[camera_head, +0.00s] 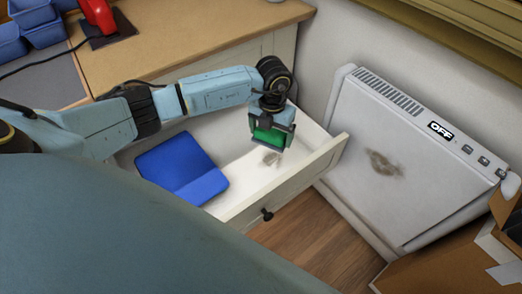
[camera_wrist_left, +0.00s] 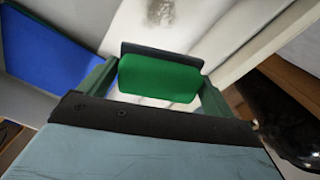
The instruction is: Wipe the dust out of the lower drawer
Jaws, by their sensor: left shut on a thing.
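The drawer (camera_head: 287,188) is pulled out and open, with a white inside and a dark knob on its front. A grey-brown dust patch (camera_head: 270,158) lies on its floor near the right end; it also shows at the top of the left wrist view (camera_wrist_left: 160,10). My left gripper (camera_head: 271,132) is over the drawer, shut on a green pad (camera_wrist_left: 158,79), its fingers on either side. The pad is close above the dust patch in the head view; I cannot tell if it touches the floor. My right gripper is not in view.
A blue folder-like object (camera_head: 182,168) lies in the drawer's left part. A white heater-like unit (camera_head: 400,150) marked OFF, with a brown smudge, stands at the right. A cardboard box (camera_head: 430,274) is at lower right. Blue bins (camera_head: 38,22) and a red tool (camera_head: 98,14) are on the counter.

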